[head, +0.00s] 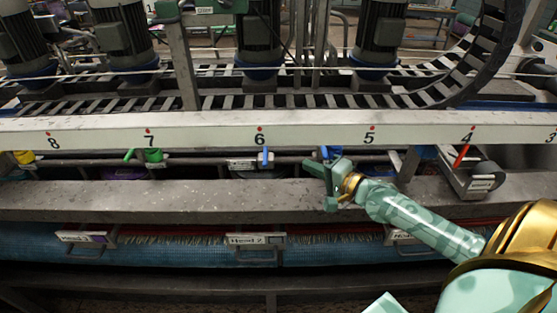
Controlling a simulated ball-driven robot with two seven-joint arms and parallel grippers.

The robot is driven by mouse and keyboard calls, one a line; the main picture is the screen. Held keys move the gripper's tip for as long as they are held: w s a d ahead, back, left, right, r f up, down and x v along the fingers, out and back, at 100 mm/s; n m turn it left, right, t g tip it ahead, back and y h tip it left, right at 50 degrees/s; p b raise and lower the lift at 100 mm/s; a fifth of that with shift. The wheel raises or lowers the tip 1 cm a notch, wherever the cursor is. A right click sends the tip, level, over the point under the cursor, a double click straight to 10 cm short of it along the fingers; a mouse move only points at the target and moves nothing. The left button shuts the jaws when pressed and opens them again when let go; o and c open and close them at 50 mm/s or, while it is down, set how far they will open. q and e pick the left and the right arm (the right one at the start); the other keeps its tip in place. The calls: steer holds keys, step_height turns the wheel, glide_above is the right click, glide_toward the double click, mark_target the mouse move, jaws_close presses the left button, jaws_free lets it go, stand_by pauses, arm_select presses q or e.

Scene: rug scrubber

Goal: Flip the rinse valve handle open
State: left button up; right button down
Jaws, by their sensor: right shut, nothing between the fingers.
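Several small valve handles sit along the pipe under the numbered white beam in the head view. A blue handle (266,156) hangs upright below number 6, by a small label plate (243,165). A green handle (130,156) is below 7, a yellow one (24,157) at the far left, and a red one (461,155) is tilted below 4. Another blue part (325,152) shows just behind my gripper. I cannot read which is the rinse valve. My right gripper (322,183) is shut and empty, right of the blue handle below 6 and apart from it. My left gripper is out of view.
The numbered white beam (200,130) runs above the handles, and a grey metal beam (150,200) runs below them. Motors (260,40) and a slatted track stand behind. A blue brush roller (330,250) with label plates lies below. A metal bracket (475,182) sticks out at right.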

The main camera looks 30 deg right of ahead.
mark_target(265, 159)
steer(key=x, duration=0.6)
steer(key=w+a, duration=0.1)
steer(key=w+a+p, duration=0.1)
steer(key=shift+w+a+f, duration=0.15)
steer(key=shift+a+f, duration=0.15)
steer(key=shift+w+a+f, duration=0.2)
steer(key=shift+a, duration=0.25)
